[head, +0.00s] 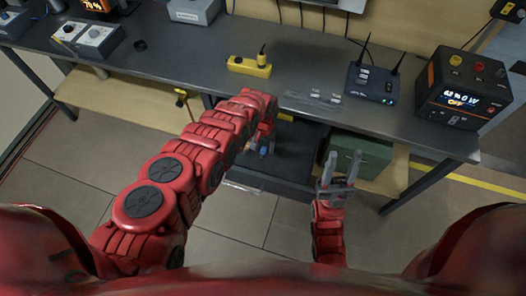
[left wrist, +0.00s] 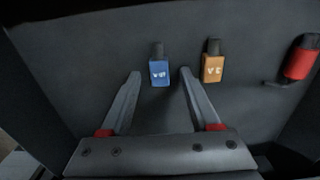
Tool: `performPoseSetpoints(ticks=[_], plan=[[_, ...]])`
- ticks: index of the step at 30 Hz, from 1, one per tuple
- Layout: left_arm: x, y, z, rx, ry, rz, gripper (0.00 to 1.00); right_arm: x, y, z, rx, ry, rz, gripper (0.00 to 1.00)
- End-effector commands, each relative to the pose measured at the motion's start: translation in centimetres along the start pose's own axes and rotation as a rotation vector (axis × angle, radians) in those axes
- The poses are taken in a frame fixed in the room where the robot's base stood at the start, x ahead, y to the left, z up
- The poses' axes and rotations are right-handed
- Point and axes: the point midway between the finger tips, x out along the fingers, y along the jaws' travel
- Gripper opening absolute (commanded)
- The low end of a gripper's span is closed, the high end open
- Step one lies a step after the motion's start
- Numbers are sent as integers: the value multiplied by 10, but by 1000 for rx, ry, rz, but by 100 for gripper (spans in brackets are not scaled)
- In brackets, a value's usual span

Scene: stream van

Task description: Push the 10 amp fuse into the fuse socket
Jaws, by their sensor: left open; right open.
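My left gripper (head: 263,149) reaches down past the table's front edge in the head view, partly hidden by its own arm. In the left wrist view it is open and empty. A blue piece with a dark top (left wrist: 160,72) lies beyond and between its fingertips, apparently not held. An orange piece with a dark top (left wrist: 212,67) is just right of the right fingertip. Their small labels are unreadable, so I cannot tell which thing is the 10 amp fuse. I cannot make out the fuse socket. My right gripper (head: 340,165) is open and empty, fingers pointing up in the picture.
A red cylindrical thing (left wrist: 301,62) is at the right of the wrist view. On the grey table (head: 190,60) stand a yellow block (head: 249,67), a router with antennas (head: 371,83) and a black power unit (head: 463,90). A green box (head: 360,150) sits below it.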

Motion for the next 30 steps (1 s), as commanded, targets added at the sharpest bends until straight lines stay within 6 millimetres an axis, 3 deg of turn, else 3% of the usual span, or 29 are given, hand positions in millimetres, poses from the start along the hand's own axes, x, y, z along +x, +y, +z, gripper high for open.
performPoseSetpoints(ticks=[8,19,30], plan=[[0,0,-1,0,3,0,62,0,0,0,0,0,0,45],[0,0,-1,0,3,0,0,0,0,0,0,0,0,45],[0,0,-1,1,2,0,0,0,0,0,0,0,0,45]])
